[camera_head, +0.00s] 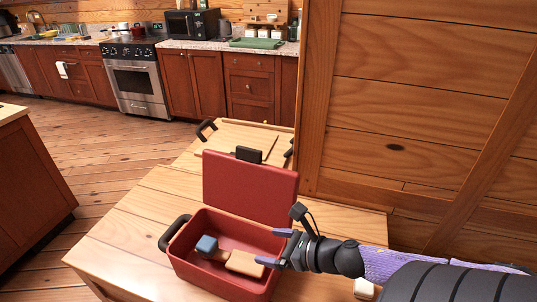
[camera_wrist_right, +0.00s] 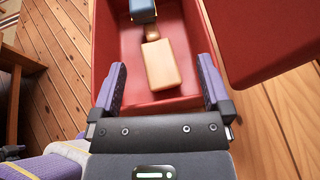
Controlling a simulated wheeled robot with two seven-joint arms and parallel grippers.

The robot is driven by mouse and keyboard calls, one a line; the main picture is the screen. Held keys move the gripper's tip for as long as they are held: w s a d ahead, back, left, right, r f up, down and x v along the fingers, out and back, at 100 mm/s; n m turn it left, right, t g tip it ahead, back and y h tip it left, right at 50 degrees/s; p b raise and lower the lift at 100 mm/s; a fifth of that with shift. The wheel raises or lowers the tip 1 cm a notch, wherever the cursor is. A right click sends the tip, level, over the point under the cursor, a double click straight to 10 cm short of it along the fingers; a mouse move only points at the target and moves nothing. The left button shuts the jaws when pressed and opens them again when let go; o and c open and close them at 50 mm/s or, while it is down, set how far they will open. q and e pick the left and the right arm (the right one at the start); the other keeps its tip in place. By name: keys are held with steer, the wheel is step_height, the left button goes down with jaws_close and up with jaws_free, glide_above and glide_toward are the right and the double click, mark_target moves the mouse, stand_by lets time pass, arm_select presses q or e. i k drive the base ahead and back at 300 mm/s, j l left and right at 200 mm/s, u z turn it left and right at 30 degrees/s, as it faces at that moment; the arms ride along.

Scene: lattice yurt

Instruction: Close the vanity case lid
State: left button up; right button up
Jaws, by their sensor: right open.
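The red vanity case (camera_head: 180,262) stands on a wooden table with its lid (camera_head: 250,184) open, raised at the back. The lid has a black latch (camera_head: 249,155) at its top edge. Inside the case lie a blue block (camera_head: 207,245) and a tan wooden piece (camera_head: 245,263). My right gripper (camera_head: 275,247) is open over the right part of the case opening, in front of the lid. In the right wrist view its two purple fingers spread with nothing between them, above the tan piece (camera_wrist_right: 162,63), and the lid (camera_wrist_right: 262,35) is at right. My left gripper is not visible.
A black handle (camera_head: 174,233) sticks out from the case's left side. A wooden tray (camera_head: 238,135) with black handles lies behind the lid. A small white object (camera_head: 364,288) is on the table at right. A wooden wall (camera_head: 420,90) rises close at right. The table's left part is clear.

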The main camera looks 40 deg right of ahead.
mark_target(241, 186)
steer(key=z, duration=1.25)
